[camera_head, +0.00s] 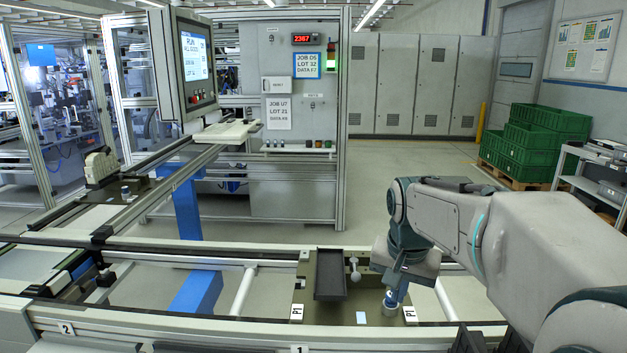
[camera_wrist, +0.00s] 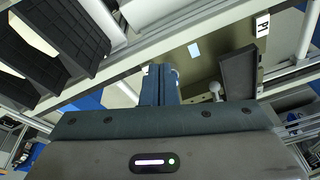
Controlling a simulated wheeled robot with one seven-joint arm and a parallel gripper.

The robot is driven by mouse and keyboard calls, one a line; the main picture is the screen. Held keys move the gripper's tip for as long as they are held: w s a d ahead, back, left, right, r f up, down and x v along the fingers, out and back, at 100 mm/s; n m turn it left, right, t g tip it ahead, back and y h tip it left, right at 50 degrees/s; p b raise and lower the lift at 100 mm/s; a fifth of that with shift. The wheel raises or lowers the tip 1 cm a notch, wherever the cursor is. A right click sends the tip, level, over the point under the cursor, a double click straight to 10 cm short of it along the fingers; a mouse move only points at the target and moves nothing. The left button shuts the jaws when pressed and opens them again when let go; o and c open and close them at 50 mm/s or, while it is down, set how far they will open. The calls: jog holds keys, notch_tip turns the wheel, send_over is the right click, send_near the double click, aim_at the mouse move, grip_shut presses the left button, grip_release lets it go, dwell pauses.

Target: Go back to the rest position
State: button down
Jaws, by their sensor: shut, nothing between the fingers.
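My gripper (camera_head: 397,286) points down over the right part of a pallet (camera_head: 383,277) on the near rail. In the wrist view its fingers (camera_wrist: 160,82) are together with nothing held between them. A small round metallic piece (camera_wrist: 174,72) shows just behind the fingertips, partly hidden; I cannot tell whether they touch it. The pallet also carries a long dark tray (camera_head: 330,276) and a pale knobbed pin (camera_head: 355,270) beside it. Both also show in the wrist view, the tray (camera_wrist: 238,72) and the pin (camera_wrist: 215,90). No marked rest position shows.
Conveyor rails (camera_head: 190,245) run across the front and away to the left. A screen panel (camera_head: 185,65) and a control cabinet (camera_head: 292,120) stand behind. Green crates (camera_head: 530,145) and a grey cart (camera_head: 600,175) are at right. Black bins (camera_wrist: 60,45) lie left in the wrist view. The floor beyond is clear.

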jog(key=s+f+n, duration=0.2)
jog(key=s+f, duration=0.1)
jog(key=s, duration=0.5)
jog(key=s+a+f+n, duration=0.1)
jog(key=s+f+n, duration=0.2)
jog(key=s, duration=0.6)
jog(key=shift+s+f, duration=0.25)
jog(key=shift+f, duration=0.35)
jog(key=shift+d, duration=0.1)
